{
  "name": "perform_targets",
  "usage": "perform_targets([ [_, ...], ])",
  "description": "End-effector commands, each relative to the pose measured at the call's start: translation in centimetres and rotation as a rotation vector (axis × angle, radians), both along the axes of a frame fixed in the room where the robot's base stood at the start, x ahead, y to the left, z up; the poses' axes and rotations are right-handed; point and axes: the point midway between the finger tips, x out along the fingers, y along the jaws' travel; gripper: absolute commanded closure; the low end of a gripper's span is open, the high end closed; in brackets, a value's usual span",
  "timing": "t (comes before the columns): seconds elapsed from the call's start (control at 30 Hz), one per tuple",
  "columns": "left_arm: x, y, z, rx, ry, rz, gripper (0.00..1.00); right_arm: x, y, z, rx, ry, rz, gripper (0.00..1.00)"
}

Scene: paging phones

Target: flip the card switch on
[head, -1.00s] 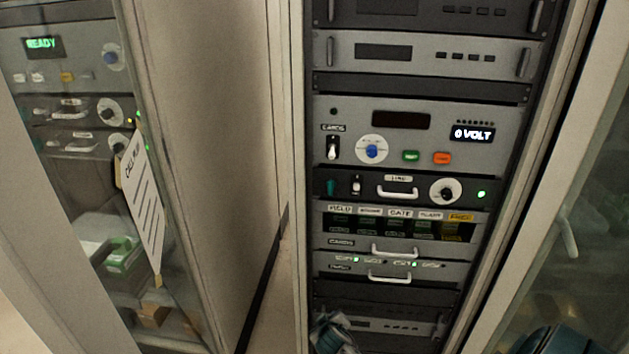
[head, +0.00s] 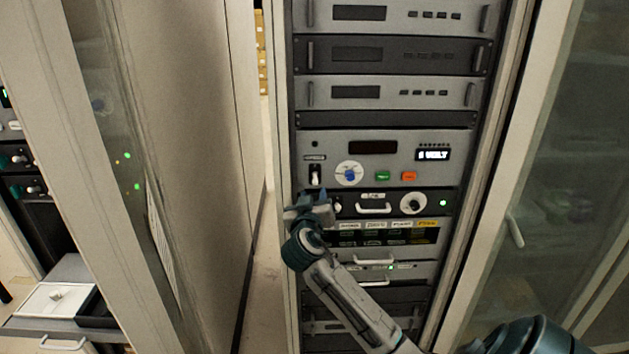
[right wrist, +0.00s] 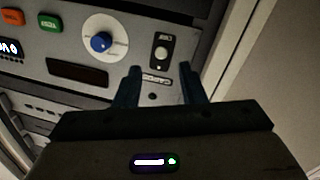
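The card switch (head: 315,175) is a small light lever on a dark plate, at the left end of a grey panel in the rack, under a label that read CARDS in the earlier head view. In the right wrist view, which is turned upside down, the switch (right wrist: 161,53) lies just beyond the fingertips. My right gripper (head: 317,197) is just below the switch in the head view. Its two dark fingers (right wrist: 160,72) are apart with nothing between them, and the label shows in the gap. I cannot tell whether they touch the panel. My left gripper is not in view.
Beside the switch are a blue knob (head: 349,173), a green button (head: 383,176) and an orange button (head: 409,176). A drawer handle (head: 373,208) juts out below. The rack's left frame (head: 284,120) is close to the gripper. A glass-door cabinet stands at right.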

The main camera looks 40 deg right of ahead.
Motion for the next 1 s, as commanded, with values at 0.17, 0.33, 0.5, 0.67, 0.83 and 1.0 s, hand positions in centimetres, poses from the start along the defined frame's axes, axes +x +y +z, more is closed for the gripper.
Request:
perform_targets([
  [0.17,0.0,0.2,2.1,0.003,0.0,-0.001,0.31,2.2,-2.4,0.4,-0.002,0.003,-0.001,0.63],
  [0.33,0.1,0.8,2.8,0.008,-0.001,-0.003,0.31,3.3,-3.6,0.1,-0.001,0.002,0.0,0.63],
  [0.5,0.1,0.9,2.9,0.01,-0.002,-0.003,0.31,3.6,-4.0,-0.1,0.0,0.002,0.001,0.63],
  [0.67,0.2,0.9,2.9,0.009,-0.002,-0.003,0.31,3.6,-4.0,-0.1,0.0,0.002,0.001,0.63],
  [0.83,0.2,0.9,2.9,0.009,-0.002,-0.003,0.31,3.6,-3.9,-0.1,0.0,0.002,0.001,0.91],
  [1.0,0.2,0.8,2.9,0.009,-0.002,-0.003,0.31,3.6,-3.9,-0.1,0.0,0.002,0.001,1.0],
])
